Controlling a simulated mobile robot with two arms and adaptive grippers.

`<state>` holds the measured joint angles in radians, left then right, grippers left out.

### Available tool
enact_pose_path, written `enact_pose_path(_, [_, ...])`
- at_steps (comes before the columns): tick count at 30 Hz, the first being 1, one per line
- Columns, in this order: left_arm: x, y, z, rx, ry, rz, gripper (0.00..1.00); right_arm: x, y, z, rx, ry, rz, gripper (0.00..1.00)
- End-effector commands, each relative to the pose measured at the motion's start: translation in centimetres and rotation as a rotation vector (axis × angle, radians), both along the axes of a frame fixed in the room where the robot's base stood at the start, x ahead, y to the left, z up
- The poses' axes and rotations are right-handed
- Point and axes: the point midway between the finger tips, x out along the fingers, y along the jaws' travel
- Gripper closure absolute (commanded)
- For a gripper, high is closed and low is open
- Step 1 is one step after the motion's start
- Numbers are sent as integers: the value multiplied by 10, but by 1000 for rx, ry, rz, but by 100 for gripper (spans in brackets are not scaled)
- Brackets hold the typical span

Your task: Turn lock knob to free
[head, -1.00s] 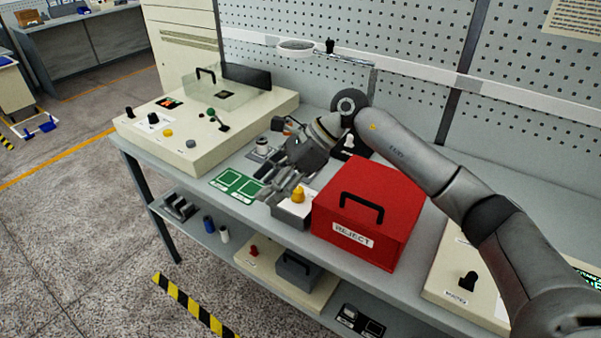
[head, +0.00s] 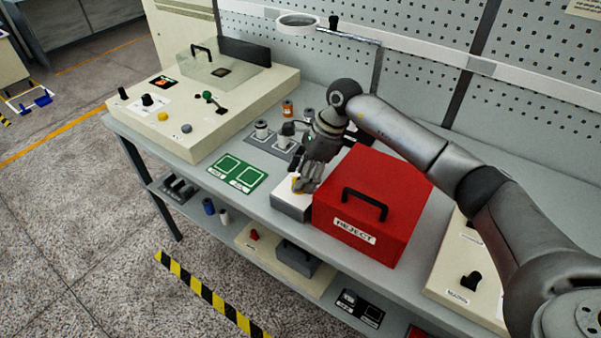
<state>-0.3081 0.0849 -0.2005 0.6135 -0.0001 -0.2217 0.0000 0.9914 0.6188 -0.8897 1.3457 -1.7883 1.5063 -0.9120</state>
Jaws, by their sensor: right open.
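A small white and grey block (head: 291,206) stands on the bench left of the red box, with a yellow knob (head: 296,184) on its top. My right gripper (head: 303,187) points down over this block, its fingers open at the yellow knob and covering most of it. I cannot tell whether the fingers touch it. A black knob (head: 147,100) sits on the cream machine at the left, and another (head: 471,281) on the panel at the lower right. No readable label shows which one is the lock knob. My left gripper is not in view.
The red REJECT box (head: 372,205) stands close to the right of my gripper. Spindles (head: 262,130) stand in a holder behind the block. Green marked pads (head: 236,172) lie to the left. A ring-shaped lens (head: 298,22) hangs over the back.

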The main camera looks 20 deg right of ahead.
Motion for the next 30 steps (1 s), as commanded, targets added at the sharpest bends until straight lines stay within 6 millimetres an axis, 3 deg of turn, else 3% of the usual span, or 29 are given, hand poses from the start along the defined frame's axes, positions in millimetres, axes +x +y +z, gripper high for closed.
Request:
enact_pose_path(5, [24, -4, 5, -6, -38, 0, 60, 0, 4, -9, 1, 0, 1, 50])
enact_pose_path(12, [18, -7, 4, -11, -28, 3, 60, 0, 4, -10, 1, -1, 1, 50])
enact_pose_path(23, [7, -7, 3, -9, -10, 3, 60, 0, 4, -10, 1, -1, 1, 94])
enact_pose_path(30, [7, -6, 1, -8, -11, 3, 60, 0, 5, -10, 1, -2, -20, 94])
